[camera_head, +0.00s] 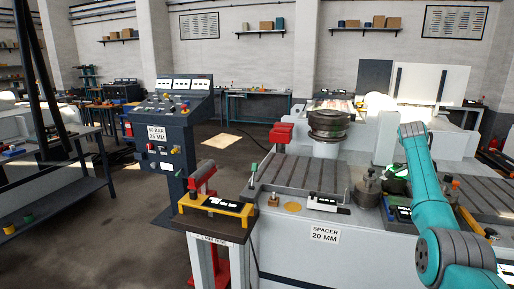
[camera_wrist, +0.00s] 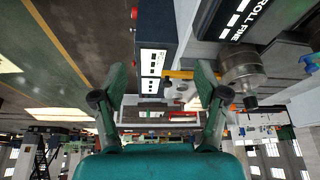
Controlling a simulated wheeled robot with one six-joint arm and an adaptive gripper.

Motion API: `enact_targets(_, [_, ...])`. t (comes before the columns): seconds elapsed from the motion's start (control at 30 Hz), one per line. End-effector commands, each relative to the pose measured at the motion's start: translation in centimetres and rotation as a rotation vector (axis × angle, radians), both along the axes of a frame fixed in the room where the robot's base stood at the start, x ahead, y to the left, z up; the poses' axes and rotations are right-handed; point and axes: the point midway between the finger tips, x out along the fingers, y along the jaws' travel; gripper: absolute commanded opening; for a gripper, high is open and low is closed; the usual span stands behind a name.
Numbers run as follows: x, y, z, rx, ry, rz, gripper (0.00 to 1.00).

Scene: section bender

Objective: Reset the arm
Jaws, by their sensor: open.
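My teal arm rises at the right of the head view, in front of the machine bed (camera_head: 315,183). My gripper is not clearly seen there. In the wrist view my gripper (camera_wrist: 160,68) is open, its two dark teal fingers spread wide apart. I see nothing held between them. Beyond the fingers the view is tilted and shows a white label with dark marks (camera_wrist: 152,70), a yellow strip (camera_wrist: 180,74) and a round metal part (camera_wrist: 242,72).
A control console (camera_head: 170,130) stands left of the machine. A yellow bracket (camera_head: 217,206) sits on a stand at the bed's front left. A dark round roller (camera_head: 330,122) stands behind the slotted bed. A dark workbench (camera_head: 60,190) is at far left. Open floor lies between.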

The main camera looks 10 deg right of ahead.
Motion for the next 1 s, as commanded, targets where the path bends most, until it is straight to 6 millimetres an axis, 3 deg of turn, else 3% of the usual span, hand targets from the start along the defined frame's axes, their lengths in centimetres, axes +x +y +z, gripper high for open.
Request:
enact_targets(0.27, [1.4, 1.3, -5.0, -0.009, -0.014, 0.087, 0.73])
enact_targets(0.47, [2.5, 2.9, -10.7, -0.023, -0.029, 0.185, 0.73])
enact_targets(0.73, [3.4, 7.8, -22.4, -0.055, -0.070, 0.400, 0.73])
enact_targets(1.0, [1.9, 14.1, -32.9, -0.098, -0.117, 0.618, 0.73])
